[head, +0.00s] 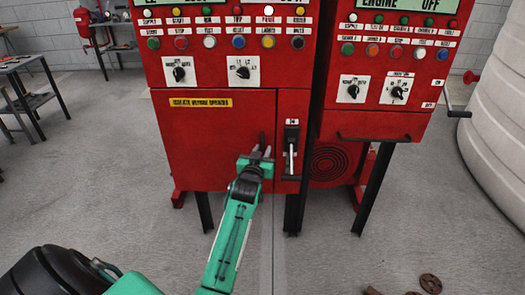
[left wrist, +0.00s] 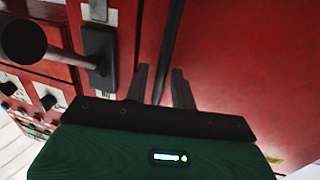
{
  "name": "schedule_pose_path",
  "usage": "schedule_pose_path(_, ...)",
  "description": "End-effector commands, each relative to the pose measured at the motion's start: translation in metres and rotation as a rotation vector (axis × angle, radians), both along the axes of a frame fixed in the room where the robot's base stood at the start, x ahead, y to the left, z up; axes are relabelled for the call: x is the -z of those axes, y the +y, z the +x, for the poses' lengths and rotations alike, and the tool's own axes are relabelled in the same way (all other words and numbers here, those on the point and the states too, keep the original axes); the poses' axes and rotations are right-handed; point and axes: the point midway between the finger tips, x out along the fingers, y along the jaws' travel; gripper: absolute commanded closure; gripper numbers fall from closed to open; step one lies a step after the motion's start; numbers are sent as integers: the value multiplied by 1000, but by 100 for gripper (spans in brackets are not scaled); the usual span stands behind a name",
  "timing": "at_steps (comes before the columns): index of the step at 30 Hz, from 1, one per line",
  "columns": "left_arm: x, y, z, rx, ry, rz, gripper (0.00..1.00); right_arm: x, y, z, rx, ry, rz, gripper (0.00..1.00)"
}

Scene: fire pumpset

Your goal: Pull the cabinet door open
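The red cabinet door (head: 205,145), under a yellow label, is shut in the left cabinet. Its dark upright handle (head: 262,140) is near the door's right edge. My left gripper (head: 256,155) is at the handle, partly covering it. In the left wrist view, my left gripper's two fingers (left wrist: 161,86) are apart. A dark bar (left wrist: 170,45), which looks like the handle, runs between them with small gaps on both sides. My right gripper is not in view.
A black lever switch (head: 290,150) on a plate is just right of the door, close to my gripper. A second red cabinet (head: 370,120) with a horizontal bar stands to the right. The grey floor (head: 330,260) in front is mostly clear.

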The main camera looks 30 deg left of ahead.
Motion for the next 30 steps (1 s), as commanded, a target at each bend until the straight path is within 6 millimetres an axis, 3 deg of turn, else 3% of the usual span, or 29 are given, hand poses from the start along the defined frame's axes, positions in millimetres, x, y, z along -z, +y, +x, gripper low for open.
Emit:
schedule_pose_path(12, 0, 4, 9, 0, 0, 0, 74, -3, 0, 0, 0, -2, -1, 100)
schedule_pose_path(13, 0, 4, 9, 0, 0, 0, 76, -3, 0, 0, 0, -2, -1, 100)
schedule_pose_path(17, 0, 3, 9, 0, 0, 0, 100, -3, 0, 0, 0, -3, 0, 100)
schedule_pose_path(30, -1, 0, 6, 26, 3, 2, 100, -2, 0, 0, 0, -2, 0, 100)
